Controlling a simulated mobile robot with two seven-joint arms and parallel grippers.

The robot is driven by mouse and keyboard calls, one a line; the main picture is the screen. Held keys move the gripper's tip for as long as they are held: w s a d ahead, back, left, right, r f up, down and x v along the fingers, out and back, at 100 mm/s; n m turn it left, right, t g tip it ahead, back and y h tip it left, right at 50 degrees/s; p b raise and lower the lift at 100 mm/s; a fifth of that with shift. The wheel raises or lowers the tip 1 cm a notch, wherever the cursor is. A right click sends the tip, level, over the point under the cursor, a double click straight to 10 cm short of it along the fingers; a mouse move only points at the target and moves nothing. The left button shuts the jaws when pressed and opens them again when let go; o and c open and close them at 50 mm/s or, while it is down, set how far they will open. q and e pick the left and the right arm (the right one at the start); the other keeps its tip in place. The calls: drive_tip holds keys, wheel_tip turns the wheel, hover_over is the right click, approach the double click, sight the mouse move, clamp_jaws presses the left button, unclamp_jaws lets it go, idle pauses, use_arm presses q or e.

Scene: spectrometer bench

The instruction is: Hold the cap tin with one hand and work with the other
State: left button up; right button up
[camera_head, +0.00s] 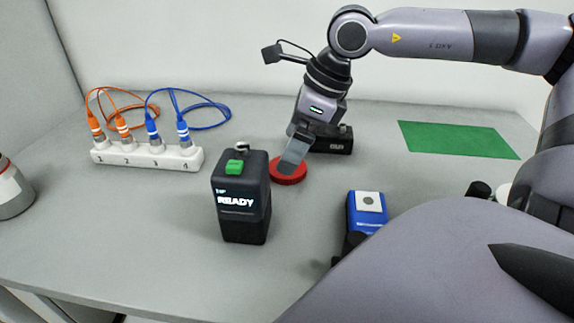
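A flat round red tin (287,170), which looks like the cap tin, rests on the bench near the middle. My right arm comes in from the right, and its gripper (295,153) points down at the tin. One grey finger lies over the tin's top. The other finger is hidden, so I cannot tell whether the gripper is open or shut, or whether it grips the tin. My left gripper is not in view. A black device (240,220) with a lit READY display and a green top button stands just left of the tin.
A white strip (150,155) with numbered sockets, orange and blue cables plugged in, lies at the left. A blue box (366,213) stands right of the tin, close to my arm link. A green mat (458,139) lies clear at the back right. The front left bench is free.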

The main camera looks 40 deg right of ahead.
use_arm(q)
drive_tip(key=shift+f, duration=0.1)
use_arm(e)
drive_tip(key=shift+x, duration=1.85)
drive_tip(key=shift+s+a, duration=0.1)
drive_tip(key=c, duration=1.2)
use_arm(q)
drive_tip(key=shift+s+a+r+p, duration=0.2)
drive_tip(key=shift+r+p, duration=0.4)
drive_tip(key=shift+p, duration=0.3)
use_arm(e)
wheel_tip(320, 180, up, 18)
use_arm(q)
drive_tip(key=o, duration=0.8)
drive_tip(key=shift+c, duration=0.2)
